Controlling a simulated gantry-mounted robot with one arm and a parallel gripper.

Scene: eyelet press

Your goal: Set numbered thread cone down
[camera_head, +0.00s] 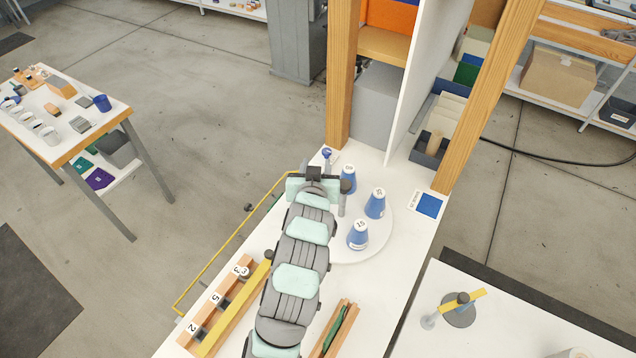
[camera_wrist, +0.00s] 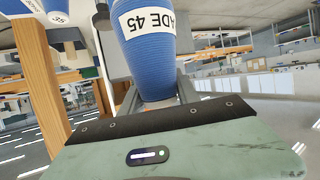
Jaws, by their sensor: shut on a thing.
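A blue thread cone (camera_wrist: 147,45) with a white label ending in "ADE 45" fills the middle of the wrist view. My gripper (camera_wrist: 158,100) is shut on it, with grey fingers at its narrow end. In the head view my gripper (camera_head: 314,174) is over the left edge of a round white disc (camera_head: 376,243) on the white table. I cannot make out the held cone there, nor whether it touches a surface. Blue cones with numbered tops stand on the disc: one near my gripper (camera_head: 348,182), one to the right (camera_head: 375,207), one nearer (camera_head: 358,238).
A card with a blue square (camera_head: 428,206) lies at the table's right. A wooden post (camera_head: 342,75) and a white upright panel (camera_head: 430,60) stand behind. A numbered wooden rack (camera_head: 225,312) and a yellow rail (camera_head: 222,248) are at left. Table between disc and card is clear.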

